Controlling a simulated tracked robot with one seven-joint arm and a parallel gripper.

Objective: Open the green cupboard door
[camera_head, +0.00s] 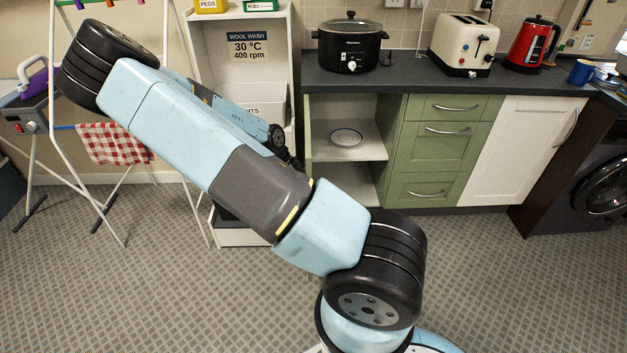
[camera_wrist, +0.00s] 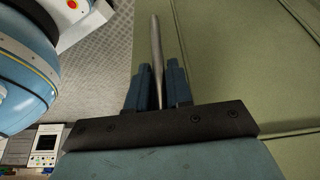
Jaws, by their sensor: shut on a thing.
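The green cupboard door (camera_head: 308,135) stands swung open at the left of the counter and shows nearly edge-on in the head view. Its green panel (camera_wrist: 215,60) fills the right of the wrist view. A slim metal handle (camera_wrist: 155,38) runs between the fingers of my gripper (camera_wrist: 158,82), which is shut on it. In the head view my gripper (camera_head: 295,162) is small and dark on the left side of the door, mostly hidden behind my arm. The cupboard's inside is exposed, with a plate (camera_head: 346,137) on its shelf (camera_head: 370,147).
A white shelf unit (camera_head: 262,75) stands close left of the door. Green drawers (camera_head: 434,147) and a white door (camera_head: 515,150) are to the right. A slow cooker (camera_head: 350,45) sits on the counter above. A drying rack (camera_head: 102,205) stands left. The floor in front is open.

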